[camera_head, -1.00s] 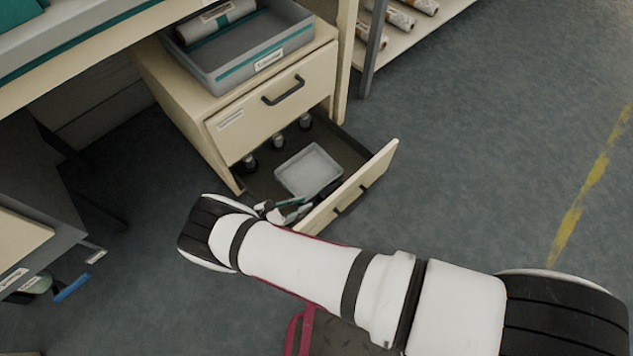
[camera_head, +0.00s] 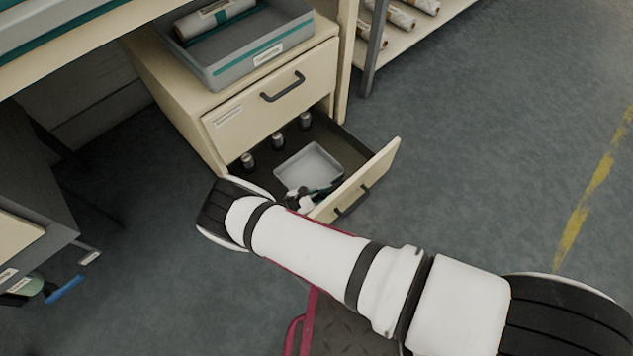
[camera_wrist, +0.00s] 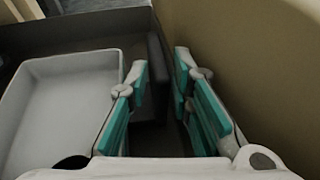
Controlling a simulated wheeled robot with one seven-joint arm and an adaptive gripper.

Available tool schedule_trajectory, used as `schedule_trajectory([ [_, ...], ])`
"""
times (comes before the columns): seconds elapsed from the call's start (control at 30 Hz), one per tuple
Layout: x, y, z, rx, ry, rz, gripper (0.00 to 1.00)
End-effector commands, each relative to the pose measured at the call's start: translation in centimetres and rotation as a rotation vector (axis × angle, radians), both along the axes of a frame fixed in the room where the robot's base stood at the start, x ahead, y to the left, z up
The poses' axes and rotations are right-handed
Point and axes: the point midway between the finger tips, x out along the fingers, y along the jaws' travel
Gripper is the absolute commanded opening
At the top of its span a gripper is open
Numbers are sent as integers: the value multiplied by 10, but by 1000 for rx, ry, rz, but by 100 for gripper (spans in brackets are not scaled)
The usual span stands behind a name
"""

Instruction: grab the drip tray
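The drip tray appears to be the shallow pale grey tray (camera_head: 310,164) lying in the open lower drawer. In the wrist view the tray (camera_wrist: 62,108) fills the left side, with its hollow empty. My gripper (camera_head: 318,190) is at the drawer's front, beside the tray's near edge and partly hidden by my arm. The right finger is near the drawer front.
The drawer front (camera_head: 366,178) stands close beside my gripper. Several small cylinders, one of them a grey cylinder (camera_head: 278,141), stand along the drawer's back. A grey bin (camera_head: 250,62) sits on the cabinet. A shelf (camera_head: 405,35) with rolls is behind. Floor at right is clear.

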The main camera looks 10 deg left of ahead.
Motion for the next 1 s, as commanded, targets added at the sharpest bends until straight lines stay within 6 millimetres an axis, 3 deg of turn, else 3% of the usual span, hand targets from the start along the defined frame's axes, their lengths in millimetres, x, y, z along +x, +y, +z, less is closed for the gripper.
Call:
schedule_trajectory([
  [0.13,0,0,1,0,0,1,18],
  [0.2,0,0,1,0,0,1,3],
  [0.23,0,0,1,0,0,0,0],
  [0.73,0,1,5,-1,-1,1,0],
  [1.0,0,1,35,-1,-2,1,0],
])
